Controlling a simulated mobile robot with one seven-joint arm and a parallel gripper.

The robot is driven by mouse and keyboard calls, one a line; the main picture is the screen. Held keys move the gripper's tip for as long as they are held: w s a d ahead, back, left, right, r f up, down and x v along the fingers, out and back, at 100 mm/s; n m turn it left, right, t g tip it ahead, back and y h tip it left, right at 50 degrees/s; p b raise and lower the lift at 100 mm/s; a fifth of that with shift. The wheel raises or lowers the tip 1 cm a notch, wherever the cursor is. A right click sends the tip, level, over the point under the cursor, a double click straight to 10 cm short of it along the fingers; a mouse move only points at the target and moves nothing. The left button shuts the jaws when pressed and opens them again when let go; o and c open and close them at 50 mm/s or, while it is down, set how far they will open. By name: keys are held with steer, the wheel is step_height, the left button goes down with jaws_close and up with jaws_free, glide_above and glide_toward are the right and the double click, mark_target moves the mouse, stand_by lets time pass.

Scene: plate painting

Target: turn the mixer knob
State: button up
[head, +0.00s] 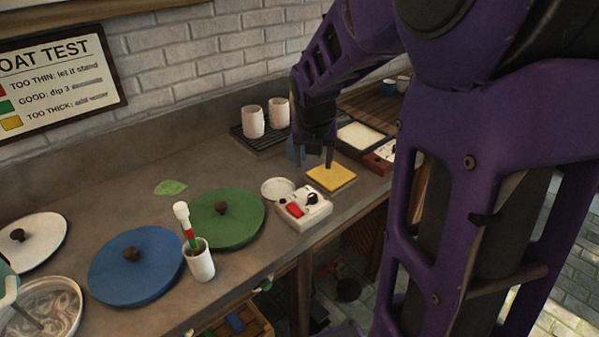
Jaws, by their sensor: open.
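A small white control box (290,210) sits near the front edge of the counter. It has a red switch (295,210) and a dark round knob (311,198) on its top. My gripper (314,158) points down behind and slightly right of the box, close to a yellow square pad (331,178). It is open, its fingers are apart from the knob, and nothing shows between them. A mixing bowl (42,308) with grey swirled liquid and a stirring rod is cut off at the lower left.
Blue (137,268) and green (232,226) lids and a white cup (200,262) holding a striped stick stand left of the box. A small white dish (277,188) lies behind it. A red-brown box (378,162) is at right.

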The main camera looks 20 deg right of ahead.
mark_target(313, 196)
steer(key=b+x, duration=0.4)
steer(key=x, duration=1.3)
steer(key=shift+a+f, duration=0.1)
steer(key=shift+s, duration=0.1)
jaws_close()
